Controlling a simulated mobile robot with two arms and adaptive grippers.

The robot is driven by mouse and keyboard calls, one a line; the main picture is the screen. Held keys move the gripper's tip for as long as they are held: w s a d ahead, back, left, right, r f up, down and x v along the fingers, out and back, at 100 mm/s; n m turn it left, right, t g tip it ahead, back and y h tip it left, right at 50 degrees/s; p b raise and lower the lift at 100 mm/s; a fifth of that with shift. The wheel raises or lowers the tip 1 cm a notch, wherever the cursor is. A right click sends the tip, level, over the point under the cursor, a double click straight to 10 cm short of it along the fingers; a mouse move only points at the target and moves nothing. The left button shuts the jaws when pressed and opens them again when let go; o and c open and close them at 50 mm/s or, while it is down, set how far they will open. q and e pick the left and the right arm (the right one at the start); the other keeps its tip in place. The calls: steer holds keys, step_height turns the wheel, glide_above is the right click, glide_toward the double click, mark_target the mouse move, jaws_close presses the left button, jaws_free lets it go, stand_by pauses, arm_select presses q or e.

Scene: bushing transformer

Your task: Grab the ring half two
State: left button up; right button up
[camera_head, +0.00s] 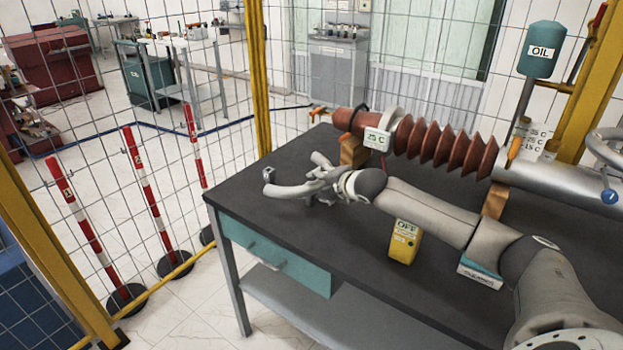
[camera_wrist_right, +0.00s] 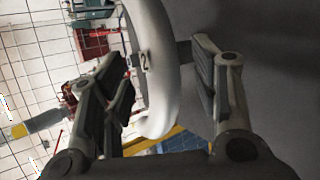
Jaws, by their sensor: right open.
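Ring half two is a pale grey, curved piece marked "2" (camera_wrist_right: 150,60) in the right wrist view. It lies between the two fingers of my right gripper (camera_wrist_right: 163,88), with visible room on both sides. In the head view the ring half (camera_head: 291,191) is over the dark table near its left corner. My right gripper (camera_head: 322,184) is around part of it, with its jaws open. Whether the ring half rests on the table is hard to tell. My left gripper does not show.
A red-brown ribbed bushing (camera_head: 440,146) lies across wooden blocks behind my arm. A yellow "OFF" box (camera_head: 405,242) stands on the dark table (camera_head: 335,245) in front of my right arm. A wire fence with yellow posts (camera_head: 257,75) stands behind and left.

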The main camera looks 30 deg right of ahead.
steer(key=shift+x, duration=1.1)
steer(key=shift+w+f, duration=0.25)
steer(key=shift+w, duration=0.15)
steer(key=shift+c, duration=0.4)
steer(key=c, duration=1)
steer(key=shift+r, duration=0.1)
jaws_close()
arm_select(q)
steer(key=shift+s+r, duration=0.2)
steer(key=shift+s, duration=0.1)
